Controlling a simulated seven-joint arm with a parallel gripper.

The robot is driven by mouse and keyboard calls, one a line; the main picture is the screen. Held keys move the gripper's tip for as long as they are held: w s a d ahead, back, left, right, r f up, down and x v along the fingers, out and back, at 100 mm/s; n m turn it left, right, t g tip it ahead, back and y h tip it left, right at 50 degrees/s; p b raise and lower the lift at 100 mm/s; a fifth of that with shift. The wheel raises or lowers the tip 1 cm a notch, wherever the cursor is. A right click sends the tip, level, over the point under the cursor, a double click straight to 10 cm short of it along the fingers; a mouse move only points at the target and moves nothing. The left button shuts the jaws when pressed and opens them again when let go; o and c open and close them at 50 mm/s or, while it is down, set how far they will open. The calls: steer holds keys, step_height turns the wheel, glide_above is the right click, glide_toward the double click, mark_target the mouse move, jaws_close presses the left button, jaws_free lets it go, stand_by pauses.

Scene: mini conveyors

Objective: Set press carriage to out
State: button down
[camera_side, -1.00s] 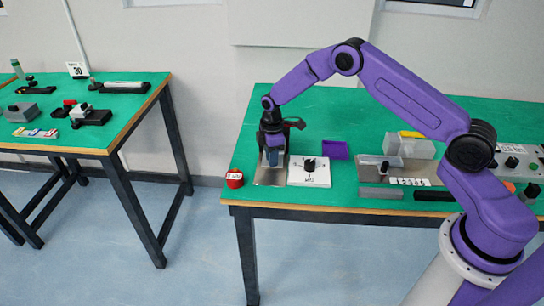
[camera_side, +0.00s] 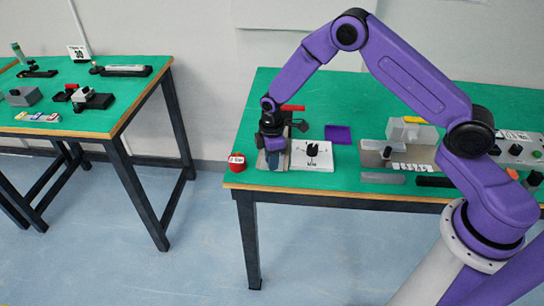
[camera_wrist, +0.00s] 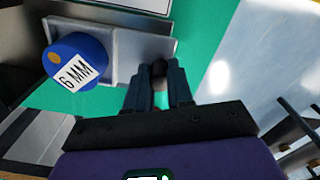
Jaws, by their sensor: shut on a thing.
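My gripper (camera_wrist: 158,84) is shut on a small dark knob (camera_wrist: 158,69) at the edge of a grey carriage plate (camera_wrist: 125,42) in the wrist view. A blue round piece (camera_wrist: 75,60) labelled "6 MM" sits on the grey surface left of the knob. In the side view my gripper (camera_side: 273,156) is low over a metal base plate (camera_side: 263,164) at the table's left end. A red handle (camera_side: 292,108) shows behind my wrist. The knob and the blue piece are hidden there by my gripper.
A white panel with a black knob (camera_side: 312,150) lies just right of my gripper. A purple tray (camera_side: 338,133) is behind it. A red round object (camera_side: 237,161) stands at the front left corner. Another fixture with a yellow-topped block (camera_side: 411,130) stands further right.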

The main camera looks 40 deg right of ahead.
steer(key=shift+s+a, duration=0.25)
steer(key=shift+a, duration=0.05)
steer(key=c, duration=1.1)
jaws_free()
steer(key=shift+o, duration=0.5)
steer(key=shift+d, duration=0.1)
steer(key=shift+w, duration=0.1)
step_height(320, 180, up, 17)
steer(key=shift+r, duration=0.2)
